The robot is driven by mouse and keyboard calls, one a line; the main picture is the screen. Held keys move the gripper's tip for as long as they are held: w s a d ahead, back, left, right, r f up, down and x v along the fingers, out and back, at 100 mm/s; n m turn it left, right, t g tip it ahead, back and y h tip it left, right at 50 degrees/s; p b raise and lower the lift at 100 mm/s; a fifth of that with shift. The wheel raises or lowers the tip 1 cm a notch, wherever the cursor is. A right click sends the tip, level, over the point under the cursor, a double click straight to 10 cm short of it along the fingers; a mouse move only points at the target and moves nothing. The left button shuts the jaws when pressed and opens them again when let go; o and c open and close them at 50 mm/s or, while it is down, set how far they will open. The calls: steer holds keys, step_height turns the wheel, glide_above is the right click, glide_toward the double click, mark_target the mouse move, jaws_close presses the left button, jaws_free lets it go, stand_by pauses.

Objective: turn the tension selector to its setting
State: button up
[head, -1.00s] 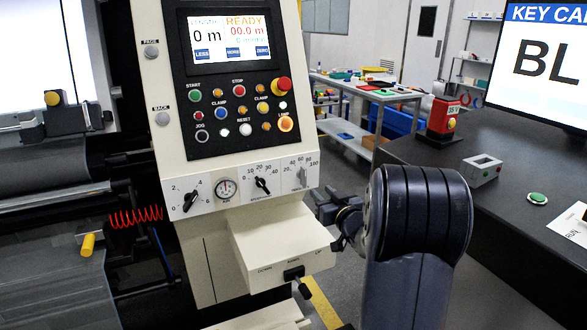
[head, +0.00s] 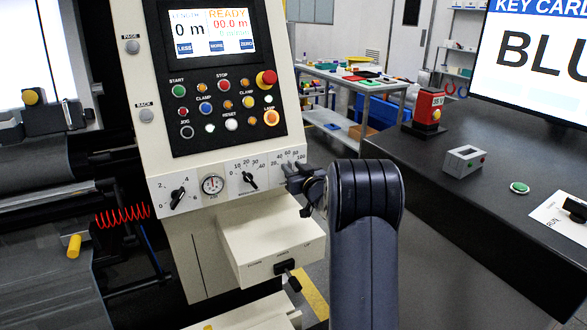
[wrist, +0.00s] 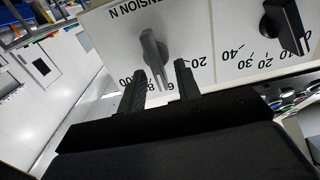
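The tension selector is a grey pointer knob (wrist: 152,52) on a cream panel (wrist: 185,20), under a partly cut-off label ending in "NSION N", upside down in the wrist view. Its scale runs from about 20 to 100; I cannot tell exactly which value it points to. My gripper (wrist: 162,82) is open, its two black fingers either side of the knob's lower end, with nothing visibly gripped. I cannot tell whether they touch it. In the head view my gripper (head: 306,184) is at the right end of the dial row and hides the knob.
A cream box (head: 270,245) with a black lever juts out below. The screen (head: 535,60) at right reads "KEY CAR… BLU…". A dark desk (head: 470,215) stands right.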

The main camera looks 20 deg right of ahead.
jaws_close()
stand_by(0.3)
steer(key=shift+f+n+b, duration=0.1)
steer(key=shift+n+b, duration=0.2)
steer(key=shift+b, duration=0.1)
steer(key=shift+a+f+n+b, duration=0.1)
steer(key=shift+a+n+b, duration=0.15)
steer(key=shift+n+b, duration=0.95)
steer(key=shift+a+n+b, duration=0.2)
steer(key=shift+n+b, duration=1)
steer(key=shift+n, duration=0.2)
